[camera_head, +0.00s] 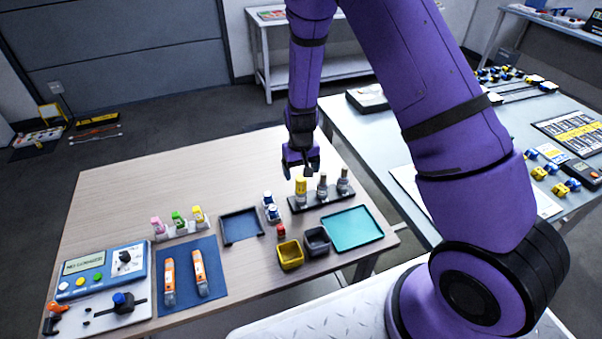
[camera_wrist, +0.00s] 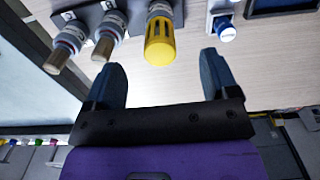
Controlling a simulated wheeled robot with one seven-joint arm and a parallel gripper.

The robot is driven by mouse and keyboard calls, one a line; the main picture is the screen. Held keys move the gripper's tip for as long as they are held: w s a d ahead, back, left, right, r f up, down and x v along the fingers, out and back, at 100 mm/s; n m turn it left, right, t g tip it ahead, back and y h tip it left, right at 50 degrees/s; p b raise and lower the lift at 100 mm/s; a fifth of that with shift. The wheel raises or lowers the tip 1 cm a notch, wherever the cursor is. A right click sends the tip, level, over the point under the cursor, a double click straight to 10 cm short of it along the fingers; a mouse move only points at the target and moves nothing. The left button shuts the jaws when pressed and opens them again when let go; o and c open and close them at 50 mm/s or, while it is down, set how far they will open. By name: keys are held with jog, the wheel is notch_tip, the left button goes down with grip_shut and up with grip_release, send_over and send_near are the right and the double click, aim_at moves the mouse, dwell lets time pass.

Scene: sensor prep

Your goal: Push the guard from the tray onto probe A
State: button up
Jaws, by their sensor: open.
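A yellow guard (camera_head: 300,184) sits over the tip of the left probe in a dark rack (camera_head: 318,203). In the wrist view the guard (camera_wrist: 159,47) shows ribbed sides, with its grey probe body behind it. Two other probes, the middle one (camera_head: 322,187) and the right one (camera_head: 343,181), have bare brown tips. I cannot read which is probe A. My gripper (camera_head: 301,172) is just above and behind the guard. In the wrist view my gripper (camera_wrist: 161,66) is open and empty, its fingers apart on either side of the guard. The dark blue tray (camera_head: 226,242) looks empty.
Blue-and-white bottles (camera_head: 272,212), a red-capped item (camera_head: 281,231), a yellow bin (camera_head: 290,256), a grey bin (camera_head: 317,241) and an empty teal tray (camera_head: 352,229) stand near the rack. Orange tools (camera_head: 200,272) lie on a blue mat at left. The table's far left is clear.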

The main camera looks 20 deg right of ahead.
aim_at(301, 177)
jog(key=shift+r, duration=1.5)
jog(key=shift+r, duration=0.3)
jog(key=s+d+r+t+y, duration=0.15)
jog(key=s+r, duration=0.35)
jog(key=r, duration=0.8)
jog(key=s+d+r+t, duration=0.15)
jog(key=s+r, duration=0.25)
jog(key=r, duration=1)
jog(key=s+d+r, duration=0.1)
jog(key=s+r, duration=0.2)
jog(key=s, duration=0.3)
jog(key=s+d+r+t+h, duration=0.1)
jog(key=s+r, duration=0.3)
jog(key=s, duration=0.3)
jog(key=s+d+r+t, duration=0.1)
jog(key=s+d+r, duration=0.1)
jog(key=s+r, duration=0.2)
jog(key=shift+s, duration=1.65)
jog(key=shift+h, duration=0.25)
jog(key=shift+c, duration=0.2)
